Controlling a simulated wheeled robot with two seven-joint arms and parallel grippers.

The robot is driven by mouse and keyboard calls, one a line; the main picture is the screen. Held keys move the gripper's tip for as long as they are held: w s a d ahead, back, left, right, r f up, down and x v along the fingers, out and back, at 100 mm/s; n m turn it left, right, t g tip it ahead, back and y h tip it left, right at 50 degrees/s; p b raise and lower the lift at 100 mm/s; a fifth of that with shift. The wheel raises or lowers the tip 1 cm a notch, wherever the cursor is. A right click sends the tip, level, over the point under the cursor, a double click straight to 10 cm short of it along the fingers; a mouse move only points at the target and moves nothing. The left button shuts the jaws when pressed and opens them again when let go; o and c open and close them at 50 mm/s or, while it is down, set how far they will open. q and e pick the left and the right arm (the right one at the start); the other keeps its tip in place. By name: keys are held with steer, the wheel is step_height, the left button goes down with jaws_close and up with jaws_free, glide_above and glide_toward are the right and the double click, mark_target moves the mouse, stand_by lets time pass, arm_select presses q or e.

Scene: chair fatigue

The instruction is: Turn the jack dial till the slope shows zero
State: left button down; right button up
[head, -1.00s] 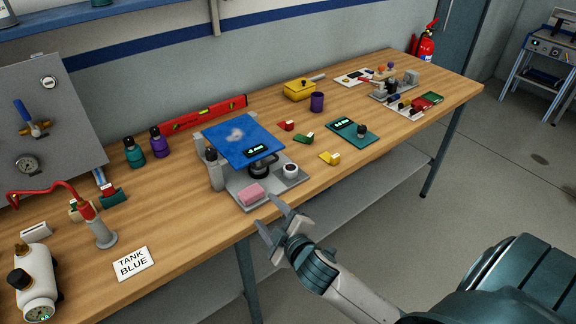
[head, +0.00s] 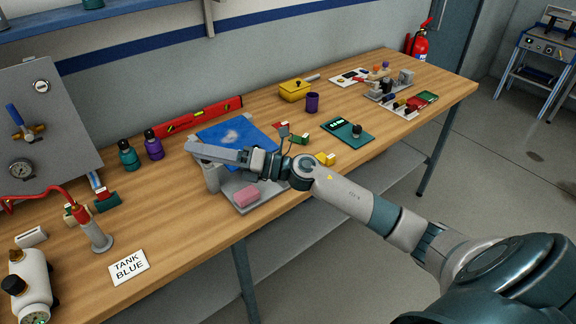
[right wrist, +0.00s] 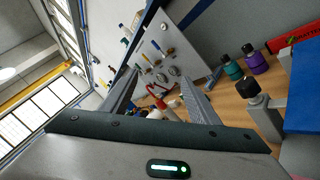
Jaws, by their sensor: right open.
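The tilted blue plate (head: 230,134) sits over a grey base (head: 228,188) on the bench; it also shows at the right edge of the right wrist view (right wrist: 304,90). A grey post (head: 211,178) stands at its left; its black top shows in the right wrist view (right wrist: 248,86). A pink block (head: 246,195) lies on the base's front. My right gripper (head: 193,148) is open and empty, pointing left across the plate's front. It hides the slope display and the dark round part under the plate. In the right wrist view its fingers (right wrist: 158,88) are spread apart. My left gripper is not in view.
Teal (head: 128,156) and purple (head: 153,145) bottles and a red level (head: 200,117) stand behind. A hose fitting (head: 95,235) and TANK BLUE card (head: 129,267) are left.

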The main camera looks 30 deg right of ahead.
steer(key=d+f+n+g+h, duration=0.1)
steer(key=d+n+g+h, duration=0.4)
steer(key=d, duration=1)
steer(key=s+d+f+n+g+h, duration=0.1)
steer(key=d+n+g+h, duration=0.4)
steer(key=d, duration=1)
steer(key=shift+s+d+f+n+h, duration=0.2)
steer(key=shift+s+d+n+h, duration=0.25)
steer(key=shift+h, duration=0.45)
steer(key=shift+w+a, duration=0.15)
steer(key=shift+a, duration=0.05)
steer(key=p+x, duration=0.7)
steer(key=x, duration=0.9)
steer(key=shift+a+f, duration=0.1)
steer(key=shift+f, duration=0.1)
steer(key=shift+a+f, duration=0.15)
steer(key=shift+f, duration=0.4)
steer(key=shift+c, duration=0.5)
